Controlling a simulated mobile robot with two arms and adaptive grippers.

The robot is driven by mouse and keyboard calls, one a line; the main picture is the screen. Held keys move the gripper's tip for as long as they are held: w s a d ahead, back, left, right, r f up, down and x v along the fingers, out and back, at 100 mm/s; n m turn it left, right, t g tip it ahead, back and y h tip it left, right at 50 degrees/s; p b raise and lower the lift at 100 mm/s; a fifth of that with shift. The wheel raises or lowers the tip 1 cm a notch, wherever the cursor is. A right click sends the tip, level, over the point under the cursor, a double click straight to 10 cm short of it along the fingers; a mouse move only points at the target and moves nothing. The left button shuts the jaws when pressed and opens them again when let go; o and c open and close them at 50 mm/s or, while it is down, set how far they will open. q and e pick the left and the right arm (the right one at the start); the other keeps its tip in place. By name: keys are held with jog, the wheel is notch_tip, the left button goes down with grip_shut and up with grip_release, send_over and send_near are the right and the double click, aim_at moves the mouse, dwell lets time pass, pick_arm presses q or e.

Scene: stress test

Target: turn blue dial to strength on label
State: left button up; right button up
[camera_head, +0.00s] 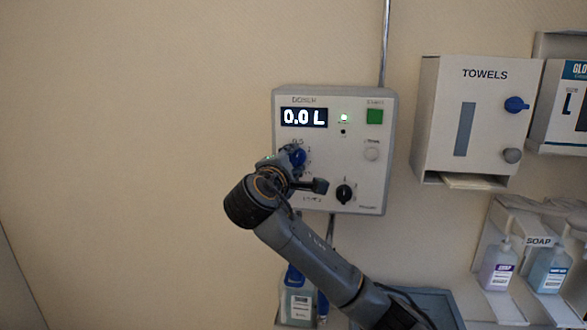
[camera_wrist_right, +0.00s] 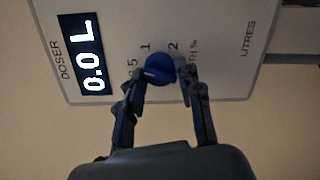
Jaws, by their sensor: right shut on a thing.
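The blue dial (camera_wrist_right: 160,68) is on the front of the white doser panel (camera_wrist_right: 225,75), with printed marks 1 and 2 beside it and part of a 5. My right gripper (camera_wrist_right: 162,76) is shut on the dial, one finger on each side. A pale mark shows on the dial, but its exact setting is unclear. In the head view the dial (camera_head: 298,157) is partly hidden by my right gripper (camera_head: 291,162). A bottle (camera_head: 299,303) below the doser has a label too small to read. My left gripper is out of view.
The doser's display (camera_head: 304,117) reads 0.0 L. A towel dispenser (camera_head: 440,120) and soap bottles (camera_head: 498,270) are at right. The wall at left is bare.

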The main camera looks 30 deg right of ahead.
jog(key=m+b, duration=0.2)
jog(key=m, duration=0.2)
jog(key=shift+f+y+b, duration=0.1)
jog(key=shift+y+b, duration=0.2)
jog(key=m+y+b, duration=0.1)
jog(key=m+b, duration=0.1)
jog(key=m, duration=0.3)
jog(key=m+y+b, duration=0.1)
jog(key=m+b, duration=0.1)
jog(key=m, duration=0.2)
jog(key=shift+s+m+t+b, duration=0.1)
jog(key=shift+m+t+b, duration=0.2)
jog(key=shift+m, duration=0.1)
jog(key=shift+d+r+m+t+y+b, duration=0.1)
jog(key=shift+m+t+y+b, duration=0.2)
jog(key=shift+m, duration=0.8)
jog(key=shift+d+r+m+t+b, duration=0.1)
jog(key=shift+m+b, duration=0.25)
jog(key=shift+m, duration=0.75)
jog(key=o, duration=1.1)
jog(key=shift+o, duration=0.2)
jog(key=shift+s+a, duration=0.1)
jog(key=shift+s, duration=0.05)
jog(key=v, duration=1.1)
jog(key=shift+s+a, duration=0.2)
jog(key=shift+s, duration=0.1)
